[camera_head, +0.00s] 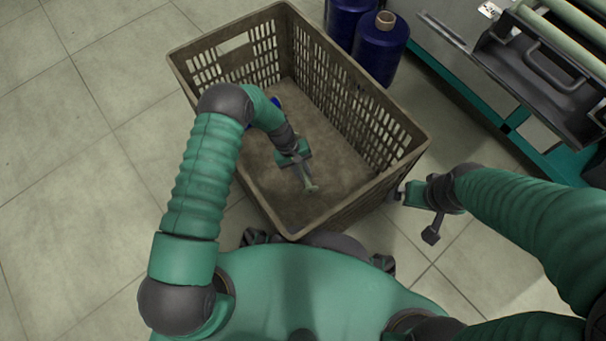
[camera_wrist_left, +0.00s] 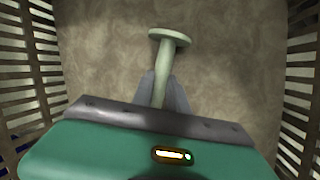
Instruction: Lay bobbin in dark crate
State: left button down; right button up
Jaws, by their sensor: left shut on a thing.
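The dark brown slatted crate (camera_head: 350,208) stands on the floor in front of my body. My left gripper (camera_head: 302,176) reaches down inside it, over its near part. The gripper is shut on a pale green bobbin (camera_head: 311,188). In the left wrist view the bobbin (camera_wrist_left: 168,60) shows a thin shaft between the fingers (camera_wrist_left: 163,95) and a round flange beyond them. The crate's bottom lies behind it; I cannot tell whether the bobbin touches it. My right gripper (camera_head: 418,213) is outside the crate, by its right corner, with its fingers apart and nothing between them.
Dark blue yarn cones (camera_head: 381,45) stand behind the crate. A blue object (camera_head: 275,101) shows inside the crate, partly hidden by my left arm. A grey machine with rollers (camera_head: 545,60) is at the upper right. The tiled floor to the left is clear.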

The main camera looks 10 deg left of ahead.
pick_arm(q)
jog(key=shift+r, duration=0.1)
jog(key=c, duration=1.3)
grip_release()
